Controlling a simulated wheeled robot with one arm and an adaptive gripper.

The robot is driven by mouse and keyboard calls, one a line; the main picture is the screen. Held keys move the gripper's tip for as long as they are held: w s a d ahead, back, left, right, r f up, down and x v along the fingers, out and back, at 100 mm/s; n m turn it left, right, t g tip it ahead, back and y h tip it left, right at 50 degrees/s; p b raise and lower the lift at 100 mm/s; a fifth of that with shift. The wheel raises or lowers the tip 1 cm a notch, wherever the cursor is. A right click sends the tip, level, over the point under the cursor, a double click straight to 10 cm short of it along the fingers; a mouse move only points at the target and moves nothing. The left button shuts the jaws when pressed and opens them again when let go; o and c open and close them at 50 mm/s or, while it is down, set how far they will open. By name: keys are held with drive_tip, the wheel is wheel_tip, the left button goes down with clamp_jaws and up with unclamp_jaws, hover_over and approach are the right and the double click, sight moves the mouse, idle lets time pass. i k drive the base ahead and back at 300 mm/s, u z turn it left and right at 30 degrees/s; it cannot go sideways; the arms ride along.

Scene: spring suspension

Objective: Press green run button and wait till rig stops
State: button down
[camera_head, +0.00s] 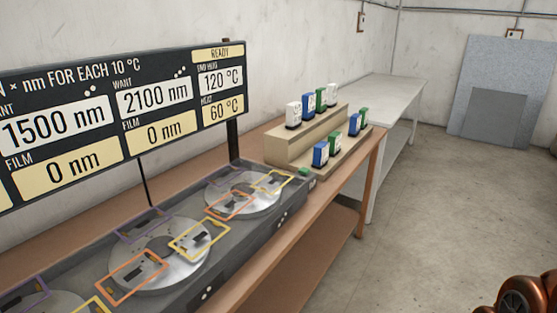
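A small green button (303,171) sits on the far right end of the dark grey rig (255,246). The rig carries round metal discs (160,256) with orange, yellow and purple frames on and around them. A sign board (130,110) above the rig reads READY, END HEAT 120 °C and HEAT 60 °C. It shows WANT 1500 nm and 2100 nm, each with FILM 0 nm. My gripper is not in view; an orange part of my arm shows at the bottom right corner.
The rig stands on a brown wooden bench (345,172). A stepped wooden stand (290,148) behind the button holds several white, blue and green items. A pale table (375,92) stands beyond. Grey panels (500,95) lean on the back wall. The floor at right is clear.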

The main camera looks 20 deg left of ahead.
sight(304, 171)
drive_tip(key=u, duration=0.9)
drive_tip(key=i, duration=1)
drive_tip(key=u, duration=0.9)
